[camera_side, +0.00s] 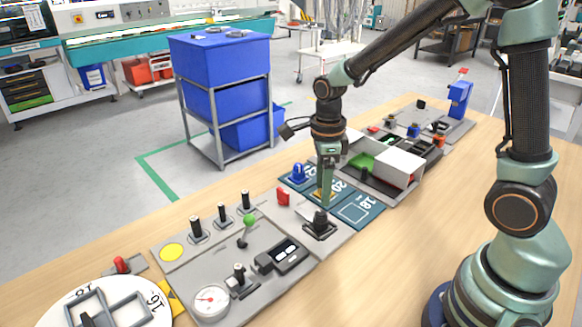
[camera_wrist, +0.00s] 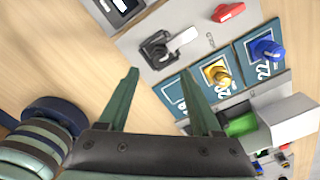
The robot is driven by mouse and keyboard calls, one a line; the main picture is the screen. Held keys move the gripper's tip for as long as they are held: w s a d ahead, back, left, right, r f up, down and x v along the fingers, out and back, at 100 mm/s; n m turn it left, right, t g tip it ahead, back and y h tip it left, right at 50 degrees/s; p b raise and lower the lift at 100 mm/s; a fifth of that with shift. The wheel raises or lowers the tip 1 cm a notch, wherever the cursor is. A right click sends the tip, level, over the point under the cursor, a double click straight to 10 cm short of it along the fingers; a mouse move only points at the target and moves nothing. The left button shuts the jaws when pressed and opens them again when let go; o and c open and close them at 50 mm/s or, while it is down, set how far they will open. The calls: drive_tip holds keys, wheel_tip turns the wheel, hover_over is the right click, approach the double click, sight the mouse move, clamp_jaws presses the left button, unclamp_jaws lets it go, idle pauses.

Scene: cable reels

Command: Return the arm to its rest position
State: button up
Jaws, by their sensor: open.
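My gripper (camera_side: 326,190) hangs pointing down over the numbered teal pads. In the wrist view its two green fingers are apart and nothing is between the tips (camera_wrist: 161,76). A blue reel (camera_side: 298,173) sits on the pad marked 22; it also shows in the wrist view (camera_wrist: 266,49). A yellow reel (camera_wrist: 217,75) sits on the pad marked 20, mostly hidden behind my fingers in the side view. The pad marked 18 (camera_side: 354,212) looks bare. My arm reaches out over the table, bent at the elbow.
A grey panel with upright levers (camera_side: 197,230), a gauge (camera_side: 211,301) and a black switch (camera_side: 319,224) lies left of the pads. The front right tabletop (camera_side: 385,260) is clear.

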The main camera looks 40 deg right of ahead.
drive_tip(key=shift+r, duration=0.2)
drive_tip(key=shift+r+n, duration=0.2)
drive_tip(key=shift+n, duration=0.1)
drive_tip(key=s+r+n+t, duration=0.2)
drive_tip(key=s+r+n, duration=0.2)
drive_tip(key=n, duration=0.8)
drive_tip(key=s+r+n+t, duration=0.3)
drive_tip(key=r+n, duration=0.6)
drive_tip(key=n, duration=0.3)
drive_tip(key=shift+s+d+n+t, duration=0.25)
drive_tip(key=shift+s+n+t, duration=0.05)
drive_tip(key=shift+s, duration=0.1)
